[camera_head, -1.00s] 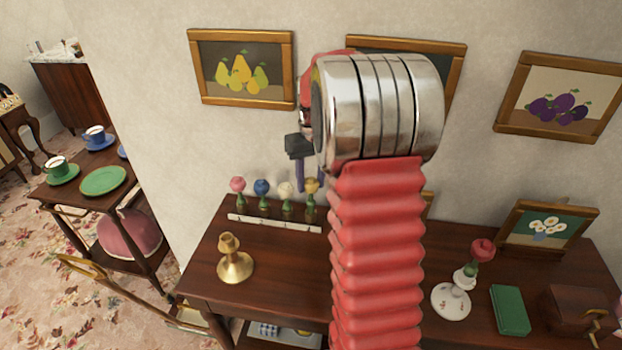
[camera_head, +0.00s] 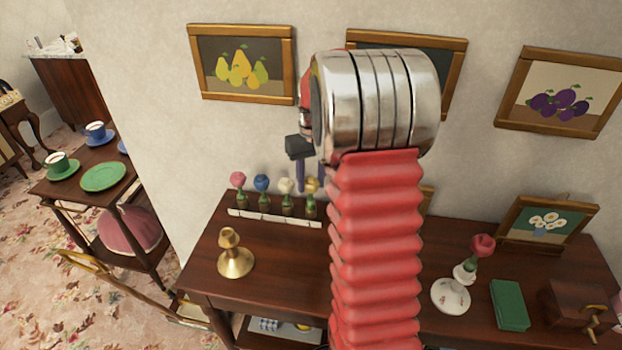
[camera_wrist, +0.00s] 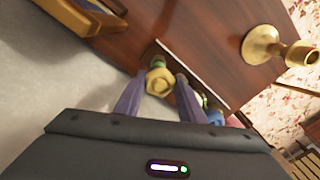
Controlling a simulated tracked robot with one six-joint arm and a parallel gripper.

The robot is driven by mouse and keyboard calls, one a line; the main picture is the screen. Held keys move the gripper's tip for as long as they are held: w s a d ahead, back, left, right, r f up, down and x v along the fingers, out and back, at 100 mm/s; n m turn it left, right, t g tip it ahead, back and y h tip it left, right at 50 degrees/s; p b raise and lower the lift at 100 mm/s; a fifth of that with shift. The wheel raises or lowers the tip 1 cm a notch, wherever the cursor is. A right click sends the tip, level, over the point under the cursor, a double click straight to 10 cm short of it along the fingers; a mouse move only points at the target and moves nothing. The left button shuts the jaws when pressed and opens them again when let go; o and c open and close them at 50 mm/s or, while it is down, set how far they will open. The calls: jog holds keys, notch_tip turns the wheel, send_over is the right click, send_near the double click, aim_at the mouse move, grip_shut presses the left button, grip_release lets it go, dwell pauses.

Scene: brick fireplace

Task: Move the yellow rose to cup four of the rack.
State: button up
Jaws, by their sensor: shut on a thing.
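The yellow rose (camera_head: 312,186) is upright at the right end of the low white rack (camera_head: 272,217), in line with the other flowers. My gripper (camera_wrist: 158,98) is shut on the yellow rose, which shows between the two purple fingers in the wrist view (camera_wrist: 160,80). Its green base is at the rack, but I cannot tell whether it is fully seated in the end cup. A pink rose (camera_head: 237,180), a blue rose (camera_head: 262,186) and a white rose (camera_head: 286,187) stand left of it in the rack. A finger partly hides the white one in the wrist view.
A brass candlestick (camera_head: 235,255) stands in front of the rack on the dark wooden table (camera_head: 275,277). A red rose (camera_head: 482,245) in a white holder (camera_head: 450,294), a green book (camera_head: 509,305) and a framed flower picture (camera_head: 547,229) are at the right. The wall is close behind.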

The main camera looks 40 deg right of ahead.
jog(key=shift+f, duration=0.65)
jog(key=o, duration=1)
jog(key=shift+c, duration=0.2)
notch_tip(320, 180, up, 14)
jog(key=shift+d+f, duration=0.15)
dwell(0.8)
